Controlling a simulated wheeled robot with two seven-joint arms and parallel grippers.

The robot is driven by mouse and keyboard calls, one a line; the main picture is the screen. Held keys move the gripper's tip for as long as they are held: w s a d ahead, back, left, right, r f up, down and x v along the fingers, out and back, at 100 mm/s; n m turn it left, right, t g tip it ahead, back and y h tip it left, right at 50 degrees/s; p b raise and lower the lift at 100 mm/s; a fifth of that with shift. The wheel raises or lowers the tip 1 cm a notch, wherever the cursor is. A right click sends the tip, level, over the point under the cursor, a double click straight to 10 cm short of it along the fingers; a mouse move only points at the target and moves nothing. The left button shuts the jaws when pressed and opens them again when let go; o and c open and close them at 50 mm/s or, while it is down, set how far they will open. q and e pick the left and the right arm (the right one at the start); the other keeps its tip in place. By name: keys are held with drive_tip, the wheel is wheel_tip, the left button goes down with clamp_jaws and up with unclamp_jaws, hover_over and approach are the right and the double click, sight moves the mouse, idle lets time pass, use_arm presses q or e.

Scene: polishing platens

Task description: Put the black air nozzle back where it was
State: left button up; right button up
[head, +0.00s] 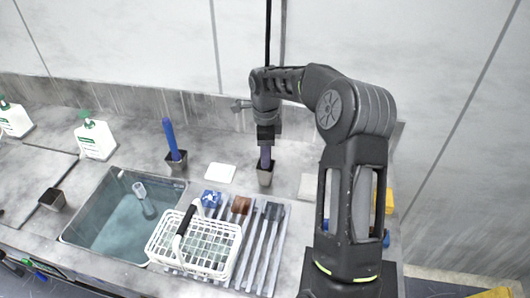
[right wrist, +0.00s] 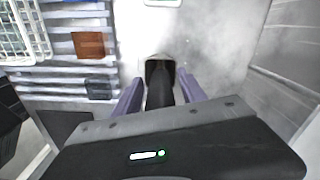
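My right gripper (head: 265,153) points down over a small dark square holder (head: 265,174) on the counter, behind the rack. In the right wrist view its two purple fingers (right wrist: 160,88) are spread, with a dark upright piece, seemingly the black air nozzle (right wrist: 160,92), between them. Gaps show between that piece and both fingers. Its far end is at the holder (right wrist: 160,60); how deep it sits inside I cannot tell. In the head view the gripper hides the nozzle. My left gripper is not in view.
A blue-handled tool (head: 170,138) stands in another dark holder (head: 176,161). A white wire basket (head: 192,246) rests on a slatted rack (head: 262,250), beside the sink (head: 110,220). A white pad (head: 220,172) lies between the holders. White bottles (head: 95,139) stand at left.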

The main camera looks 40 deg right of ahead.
drive_tip(key=shift+r, duration=0.1)
drive_tip(key=shift+r+p, duration=0.2)
drive_tip(key=shift+p, duration=0.1)
drive_tip(key=shift+r+b, duration=0.2)
drive_tip(key=shift+b, duration=0.1)
wheel_tip(320, 180, up, 8)
drive_tip(key=shift+b, duration=0.75)
wheel_tip(320, 180, up, 4)
drive_tip(key=shift+f+p, duration=0.25)
drive_tip(key=shift+p, duration=0.65)
drive_tip(key=shift+f, duration=0.15)
